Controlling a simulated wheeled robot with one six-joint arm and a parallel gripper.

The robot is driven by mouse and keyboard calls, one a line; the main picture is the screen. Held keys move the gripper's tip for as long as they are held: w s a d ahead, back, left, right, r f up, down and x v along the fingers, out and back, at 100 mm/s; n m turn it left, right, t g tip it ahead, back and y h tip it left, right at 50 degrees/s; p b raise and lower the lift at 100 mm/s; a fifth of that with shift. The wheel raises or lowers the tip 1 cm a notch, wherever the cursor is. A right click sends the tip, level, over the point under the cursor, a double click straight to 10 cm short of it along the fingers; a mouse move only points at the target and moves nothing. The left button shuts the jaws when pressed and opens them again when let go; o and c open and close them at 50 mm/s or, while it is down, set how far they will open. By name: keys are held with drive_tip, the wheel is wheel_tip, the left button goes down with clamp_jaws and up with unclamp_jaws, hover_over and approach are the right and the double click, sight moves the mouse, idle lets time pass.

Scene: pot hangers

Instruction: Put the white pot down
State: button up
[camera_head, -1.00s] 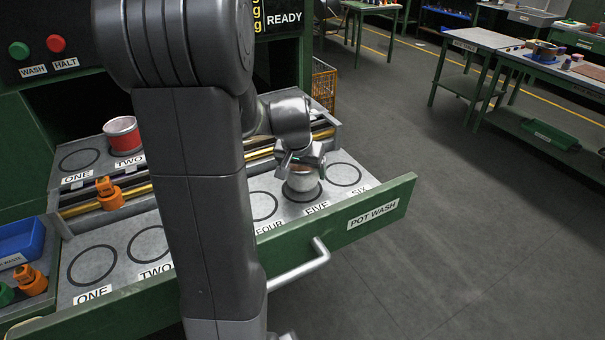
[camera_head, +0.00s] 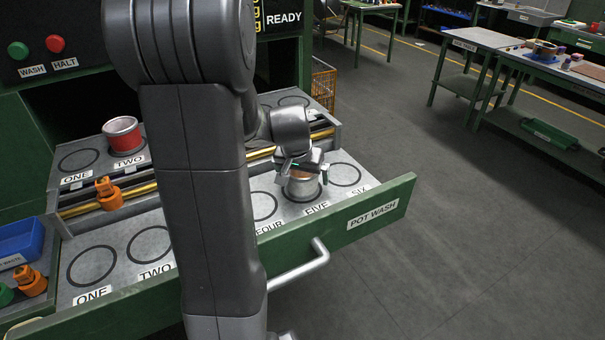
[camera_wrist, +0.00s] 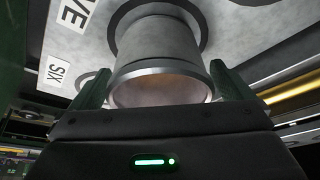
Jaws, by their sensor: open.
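The white pot (camera_head: 303,188) stands upright on the ring at place FIVE in the front row of the pot wash drawer. Its open mouth has a brownish inside. My gripper (camera_head: 305,176) is just above and around the pot's rim, with its fingers spread apart. In the wrist view the pot (camera_wrist: 160,52) lies between the two fingers of my gripper (camera_wrist: 162,88), with a gap visible at each side. The pot's base sits within the dark ring there.
A red pot (camera_head: 123,136) stands at TWO in the back row. Ring SIX (camera_head: 345,175) is empty. Open floor lies to the right.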

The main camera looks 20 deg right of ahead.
drive_tip(key=v, duration=1.1)
drive_tip(key=shift+s+a+r, duration=0.15)
drive_tip(key=shift+a+r, duration=0.05)
drive_tip(key=shift+r, duration=0.15)
